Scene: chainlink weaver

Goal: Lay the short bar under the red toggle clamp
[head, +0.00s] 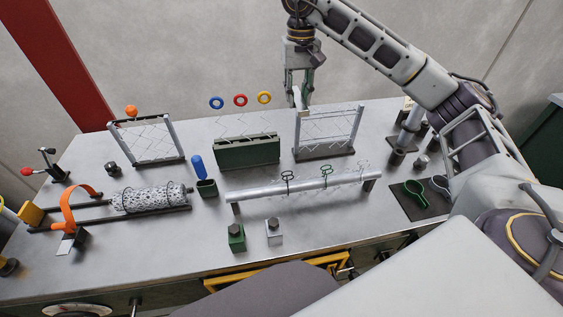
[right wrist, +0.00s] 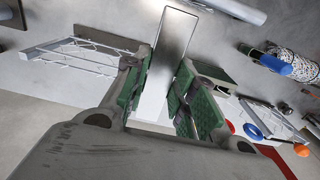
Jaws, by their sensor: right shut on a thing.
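The red toggle clamp (head: 47,167) stands at the far left of the bench in the head view, with a red knob on its handle. My right gripper (head: 299,98) is at the back, far to the right of the clamp and near the right mesh frame. It is shut on the short bar (right wrist: 166,72), a flat, pale metal piece between the green finger pads in the right wrist view. In the head view only a small pale part of the bar (head: 298,97) shows. My left gripper is in neither view.
Two upright mesh frames, the left (head: 147,140) and the right (head: 328,132), and a green rack (head: 247,153) stand along the back. A wire mesh roll (head: 152,198), an orange strap (head: 68,212) and a long silver tube (head: 305,188) lie nearer the front.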

